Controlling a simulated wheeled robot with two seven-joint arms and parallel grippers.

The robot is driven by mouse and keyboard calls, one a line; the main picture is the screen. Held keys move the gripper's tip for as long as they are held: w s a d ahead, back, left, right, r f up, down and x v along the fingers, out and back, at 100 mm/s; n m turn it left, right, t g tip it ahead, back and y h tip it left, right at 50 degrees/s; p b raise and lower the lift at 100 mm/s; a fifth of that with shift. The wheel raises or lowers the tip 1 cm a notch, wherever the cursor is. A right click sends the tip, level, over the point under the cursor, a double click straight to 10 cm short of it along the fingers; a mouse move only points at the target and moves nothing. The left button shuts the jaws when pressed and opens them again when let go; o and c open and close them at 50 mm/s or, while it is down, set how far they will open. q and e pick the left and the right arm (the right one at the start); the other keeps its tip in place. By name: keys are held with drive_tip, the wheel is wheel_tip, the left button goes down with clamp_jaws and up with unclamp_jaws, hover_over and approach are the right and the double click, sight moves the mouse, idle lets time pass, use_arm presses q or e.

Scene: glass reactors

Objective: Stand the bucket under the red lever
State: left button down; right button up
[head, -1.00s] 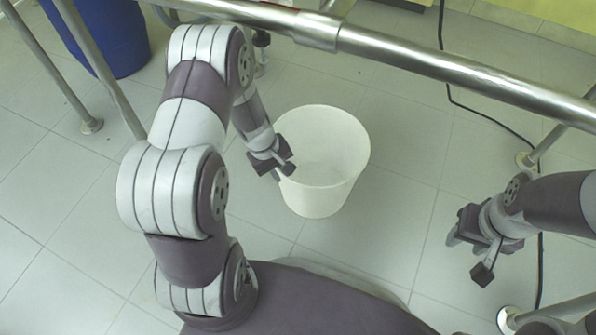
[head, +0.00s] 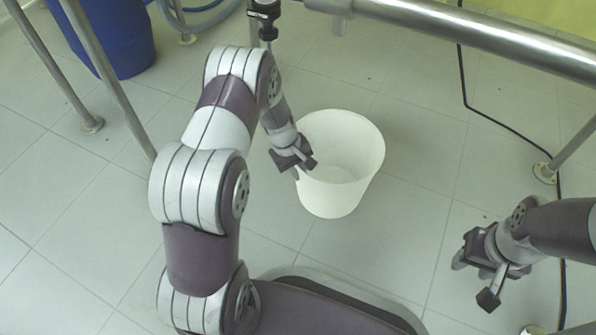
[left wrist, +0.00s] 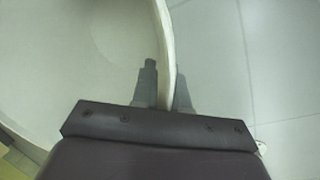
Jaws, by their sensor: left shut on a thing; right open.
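The white bucket (head: 340,192) is upright and empty in the middle of the head view. I cannot tell whether its base touches the floor. My left gripper (head: 299,166) is shut on the bucket's left rim. In the left wrist view the rim of the bucket (left wrist: 60,60) runs between the two fingers of the left gripper (left wrist: 164,85), one inside and one outside. My right gripper (head: 474,281) is open and empty, at the lower right, apart from the bucket. No red lever shows in either view.
A thick steel rail (head: 480,35) crosses the top right, with a dark fitting (head: 265,12) near its left end. Steel legs (head: 95,65) stand at the left beside a blue drum (head: 115,30). A black cable (head: 480,112) lies at the right. Tiled floor around the bucket is clear.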

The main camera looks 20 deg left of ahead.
use_arm(q)
drive_tip(key=shift+f, duration=0.1)
drive_tip(key=c, duration=1.1)
unclamp_jaws()
drive_tip(key=shift+c, duration=0.2)
drive_tip(key=p+v, duration=0.5)
drive_tip(key=v, duration=0.2)
drive_tip(key=shift+r+p, duration=0.35)
drive_tip(key=shift+r, duration=0.05)
